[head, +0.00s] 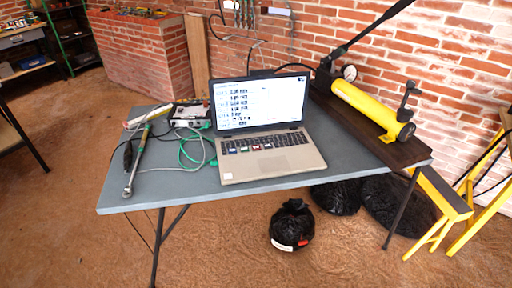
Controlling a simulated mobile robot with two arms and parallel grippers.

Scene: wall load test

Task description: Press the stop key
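An open laptop (270,165) stands on the grey table (190,188), its lit screen (262,100) facing me with rows of small text and marks. Several coloured labels sit on the left part of its dark keyboard (290,139). One of them is a red key label (256,147). The lettering is too small to read, so I cannot tell which key is the stop key. Neither of my grippers is in view, and nothing covers the keyboard.
A torque wrench (137,160), a small device with cables (190,115) and green wire lie left of the laptop. A yellow hydraulic pump (370,108) lies behind right, before the brick wall. Black bags (292,222) and a yellow stand (440,195) are around the table. The table's front left is clear.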

